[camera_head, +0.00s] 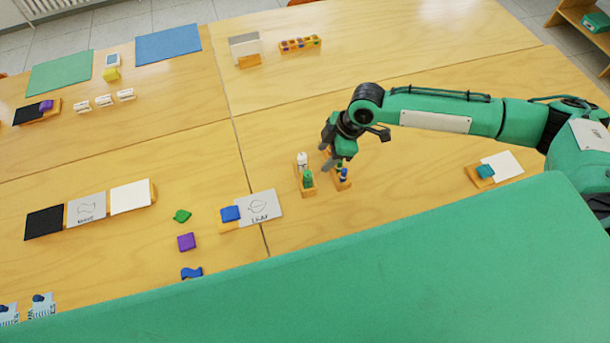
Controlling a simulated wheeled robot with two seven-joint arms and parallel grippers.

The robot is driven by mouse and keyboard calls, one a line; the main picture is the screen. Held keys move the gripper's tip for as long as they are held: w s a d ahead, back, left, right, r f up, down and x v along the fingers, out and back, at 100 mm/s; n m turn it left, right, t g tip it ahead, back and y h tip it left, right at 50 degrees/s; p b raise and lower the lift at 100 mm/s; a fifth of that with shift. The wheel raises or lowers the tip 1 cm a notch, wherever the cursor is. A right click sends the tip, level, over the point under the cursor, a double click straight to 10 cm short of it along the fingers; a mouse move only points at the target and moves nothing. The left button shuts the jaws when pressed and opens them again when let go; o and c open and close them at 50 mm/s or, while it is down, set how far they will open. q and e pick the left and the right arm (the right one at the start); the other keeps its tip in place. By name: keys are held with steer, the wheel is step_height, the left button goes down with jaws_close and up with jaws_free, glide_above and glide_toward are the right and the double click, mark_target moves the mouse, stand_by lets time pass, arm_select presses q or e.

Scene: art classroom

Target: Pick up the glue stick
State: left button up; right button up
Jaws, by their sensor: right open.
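My right gripper (326,156) is open and empty, pointing down over a wooden holder (343,184). Small upright items stand in this holder, one with a blue top (344,174) and a green one (339,163) partly hidden by the gripper. A second wooden holder (308,191) just to the left has a white item (302,159) and a green item (308,179). The glue stick seems to be among these, but I cannot tell which one it is. My left gripper is not in view.
A grey LEAF card (264,207) and a blue block (230,213) lie to the left. A purple block (186,241) is further left. A white card (503,164) with a teal block (486,171) lies at the right.

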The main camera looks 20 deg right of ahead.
mark_target(308, 178)
steer(key=p+x, duration=0.2)
steer(key=x, duration=0.6)
steer(key=shift+d+f, duration=0.1)
steer(key=shift+f, duration=0.1)
steer(key=shift+w+f+p, duration=0.1)
steer(key=shift+f+p, duration=0.3)
steer(key=shift+p, duration=0.2)
steer(key=p+x, duration=0.1)
steer(key=x, duration=0.2)
steer(key=shift+w+f, duration=0.1)
steer(key=shift+a+f+p, duration=0.2)
steer(key=shift+f+p, duration=0.15)
steer(key=shift+f, duration=0.25)
steer(key=shift+c, duration=0.2)
steer(key=c, duration=1)
